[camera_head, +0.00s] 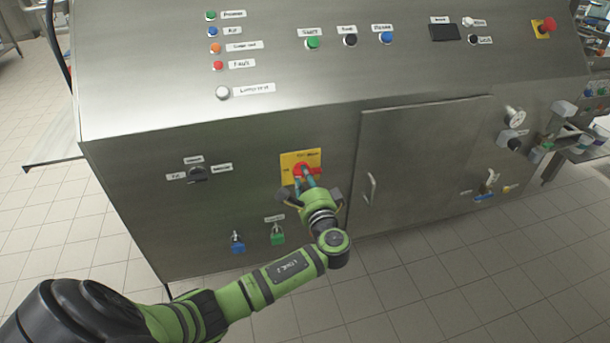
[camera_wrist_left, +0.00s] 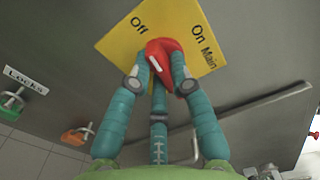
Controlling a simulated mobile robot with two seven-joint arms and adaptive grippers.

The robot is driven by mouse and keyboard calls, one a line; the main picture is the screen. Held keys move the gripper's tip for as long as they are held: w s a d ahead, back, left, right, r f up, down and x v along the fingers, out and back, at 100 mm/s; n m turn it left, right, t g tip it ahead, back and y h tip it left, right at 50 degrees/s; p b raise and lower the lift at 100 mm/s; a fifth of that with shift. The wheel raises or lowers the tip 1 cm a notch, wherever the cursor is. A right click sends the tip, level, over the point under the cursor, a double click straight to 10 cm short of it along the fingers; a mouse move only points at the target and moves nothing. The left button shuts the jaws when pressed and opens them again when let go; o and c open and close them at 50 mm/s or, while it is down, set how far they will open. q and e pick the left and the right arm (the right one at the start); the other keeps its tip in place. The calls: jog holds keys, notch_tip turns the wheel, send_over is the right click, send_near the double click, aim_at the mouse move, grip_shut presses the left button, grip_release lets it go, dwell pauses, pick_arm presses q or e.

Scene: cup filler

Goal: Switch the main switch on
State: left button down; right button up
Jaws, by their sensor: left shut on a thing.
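The main switch is a red knob (camera_head: 302,170) on a yellow plate (camera_head: 288,160), low on the front panel of the steel machine. In the left wrist view the knob (camera_wrist_left: 165,58) sits on the yellow plate (camera_wrist_left: 128,33), which reads "Off" on the left and "On Main" on the right. My left gripper (camera_head: 306,182) reaches the panel from below. Its teal fingers (camera_wrist_left: 159,78) are shut on the knob, one on each side. My right gripper is not in view.
A black selector (camera_head: 197,174) is left of the plate. Blue (camera_head: 237,242) and green (camera_head: 277,235) padlocks hang below it. A cabinet door (camera_head: 425,150) with a handle (camera_head: 371,188) is to the right. A red emergency button (camera_head: 547,24) is at upper right. The floor in front is clear.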

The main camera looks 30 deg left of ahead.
pick_arm(q)
jog(key=m+p, duration=0.4)
jog(key=m, duration=0.1)
jog(key=m+p, duration=0.2)
jog(key=m, duration=0.1)
jog(key=shift+s+r, duration=0.1)
jog(key=shift+r, duration=0.15)
jog(key=m+p, duration=0.3)
jog(key=m, duration=0.1)
jog(key=shift+a+m, duration=0.1)
jog(key=shift+m, duration=0.2)
jog(key=shift+m+p, duration=1)
jog(key=shift+m, duration=0.7)
jog(key=c, duration=1.1)
grip_release()
jog(key=shift+s, duration=0.1)
